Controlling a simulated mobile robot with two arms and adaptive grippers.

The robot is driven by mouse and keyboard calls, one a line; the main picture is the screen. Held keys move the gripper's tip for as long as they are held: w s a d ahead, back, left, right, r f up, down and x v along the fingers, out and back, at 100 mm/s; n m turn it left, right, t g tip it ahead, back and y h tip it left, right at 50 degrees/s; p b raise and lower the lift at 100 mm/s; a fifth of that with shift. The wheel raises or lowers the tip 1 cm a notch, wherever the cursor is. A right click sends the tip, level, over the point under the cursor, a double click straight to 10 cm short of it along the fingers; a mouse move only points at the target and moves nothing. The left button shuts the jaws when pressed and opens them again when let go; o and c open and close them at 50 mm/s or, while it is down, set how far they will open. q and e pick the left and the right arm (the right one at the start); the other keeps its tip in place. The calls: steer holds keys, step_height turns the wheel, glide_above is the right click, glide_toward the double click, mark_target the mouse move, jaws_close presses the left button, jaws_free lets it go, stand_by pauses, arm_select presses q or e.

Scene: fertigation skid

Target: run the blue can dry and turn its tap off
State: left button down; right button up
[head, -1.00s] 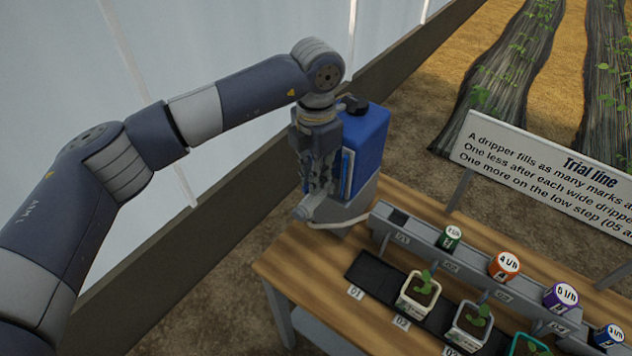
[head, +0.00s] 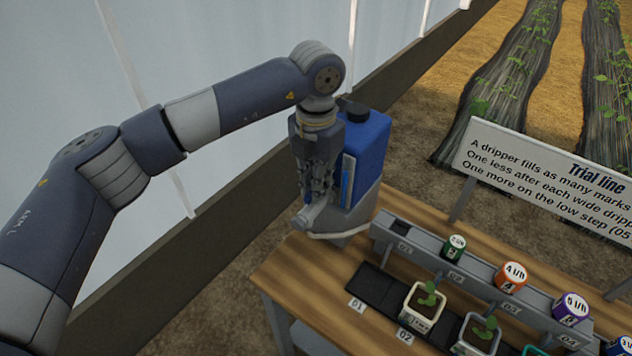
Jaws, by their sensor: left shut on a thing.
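The blue can (head: 369,147) with a black cap stands upright on a grey stand (head: 358,212) at the table's back left corner. A pale blue strip runs up its near side; I cannot read a level in it. My left gripper (head: 315,198) points down in front of the can and is shut on the grey tap (head: 312,218) low at its front. The fingers hide much of the tap, so its handle position cannot be told. A pale hose (head: 340,236) curves below it. My right gripper is not in view.
On the wooden table (head: 300,270), a grey rail (head: 430,254) carries several coloured drippers, with potted seedlings (head: 424,300) in a black tray (head: 374,288) before it. A "Trial line" sign (head: 550,175) stands behind. A pale wall is at left.

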arm_select(q)
steer(key=c, duration=1.6)
jaws_free()
steer(key=shift+r, duration=0.1)
steer(key=shift+c, duration=0.2)
steer(key=shift+r, duration=0.1)
step_height(320, 180, up, 12)
steer(key=shift+f, duration=0.2)
